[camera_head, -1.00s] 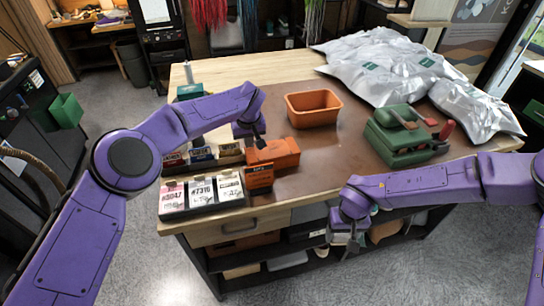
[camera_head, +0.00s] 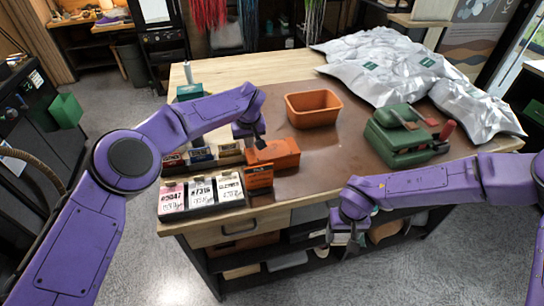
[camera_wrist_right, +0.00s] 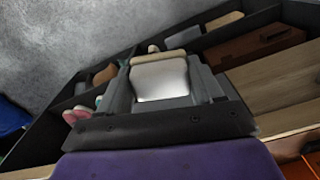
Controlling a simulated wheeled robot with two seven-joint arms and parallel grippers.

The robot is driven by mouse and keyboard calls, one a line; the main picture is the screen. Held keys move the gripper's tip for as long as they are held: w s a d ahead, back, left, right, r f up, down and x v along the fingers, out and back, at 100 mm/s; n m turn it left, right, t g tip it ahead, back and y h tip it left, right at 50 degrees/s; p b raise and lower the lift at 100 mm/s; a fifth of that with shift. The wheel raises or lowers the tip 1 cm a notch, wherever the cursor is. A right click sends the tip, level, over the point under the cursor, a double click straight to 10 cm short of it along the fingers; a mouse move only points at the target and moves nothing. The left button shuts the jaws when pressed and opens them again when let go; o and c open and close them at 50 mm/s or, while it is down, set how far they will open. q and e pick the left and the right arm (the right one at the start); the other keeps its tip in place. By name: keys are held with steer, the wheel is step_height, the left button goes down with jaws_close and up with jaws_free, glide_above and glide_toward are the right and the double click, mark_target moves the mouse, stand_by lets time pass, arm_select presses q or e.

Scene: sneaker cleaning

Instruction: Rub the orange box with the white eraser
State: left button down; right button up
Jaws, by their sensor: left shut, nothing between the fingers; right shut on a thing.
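The orange box (camera_head: 283,153) sits on the brown mat near the table's front edge, left of the middle. My left gripper (camera_head: 260,142) is shut and empty, pointing down right at the box's upper left part; I cannot tell whether it touches the box. My right gripper (camera_head: 343,238) is in front of the table's front edge, to the right of the box. In the right wrist view, my right gripper is shut on the white eraser (camera_wrist_right: 160,79), a pale block between its fingers. In the head view the eraser is mostly hidden.
An open orange bin (camera_head: 313,113) stands behind the box. A rack of labelled cards (camera_head: 200,205) is at the front left. A green machine (camera_head: 400,140) and silver bags (camera_head: 390,70) fill the right side. The mat between box and machine is clear.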

arm_select(q)
steer(key=shift+f, duration=0.45)
arm_select(e)
steer(key=shift+f, duration=0.15)
stand_by(0.3)
arm_select(q)
steer(key=shift+r, duration=0.1)
step_height(320, 180, up, 6)
steer(key=p, duration=0.5)
arm_select(e)
step_height(320, 180, up, 6)
steer(key=shift+f, duration=0.25)
steer(key=shift+f, duration=0.15)
